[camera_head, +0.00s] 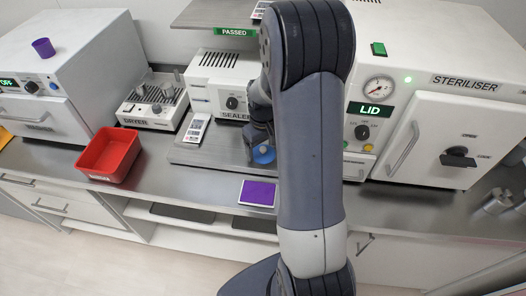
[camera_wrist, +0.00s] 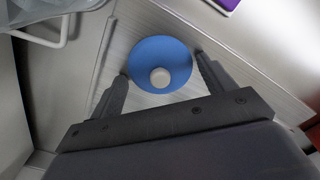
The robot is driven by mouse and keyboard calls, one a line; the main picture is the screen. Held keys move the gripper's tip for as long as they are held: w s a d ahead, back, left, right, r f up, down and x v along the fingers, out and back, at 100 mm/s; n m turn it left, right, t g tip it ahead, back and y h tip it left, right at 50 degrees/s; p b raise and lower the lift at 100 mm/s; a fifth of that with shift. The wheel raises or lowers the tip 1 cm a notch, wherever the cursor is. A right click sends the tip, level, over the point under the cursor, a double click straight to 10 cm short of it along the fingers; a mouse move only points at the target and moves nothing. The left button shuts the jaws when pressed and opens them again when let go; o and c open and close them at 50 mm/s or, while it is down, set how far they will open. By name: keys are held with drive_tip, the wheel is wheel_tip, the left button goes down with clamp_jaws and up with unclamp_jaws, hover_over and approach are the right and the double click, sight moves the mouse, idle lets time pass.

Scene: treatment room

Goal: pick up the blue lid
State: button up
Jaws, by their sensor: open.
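The blue lid (camera_wrist: 145,55) is a round blue disc with a pale round knob (camera_wrist: 160,77) in its middle. It lies on a grey board (camera_wrist: 203,101). In the wrist view the two fingers of my gripper (camera_wrist: 162,80) are open, one on each side of the lid's near part. I cannot tell whether they touch the lid. In the head view the lid (camera_head: 264,154) is partly hidden by my gripper (camera_head: 256,148) and arm, in front of the sealer.
The sealer (camera_head: 215,82) stands behind the board, and the steriliser (camera_head: 440,140) stands to the right. A purple pad (camera_head: 258,192) lies at the counter's front edge. A red bin (camera_head: 109,156) and a dryer (camera_head: 152,100) are to the left. The counter between bin and pad is clear.

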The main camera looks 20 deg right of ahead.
drive_tip(key=c, duration=0.9)
drive_tip(key=shift+s+f, duration=0.1)
drive_tip(key=shift+s, duration=0.05)
drive_tip(key=c, duration=0.4)
drive_tip(key=shift+c, duration=0.2)
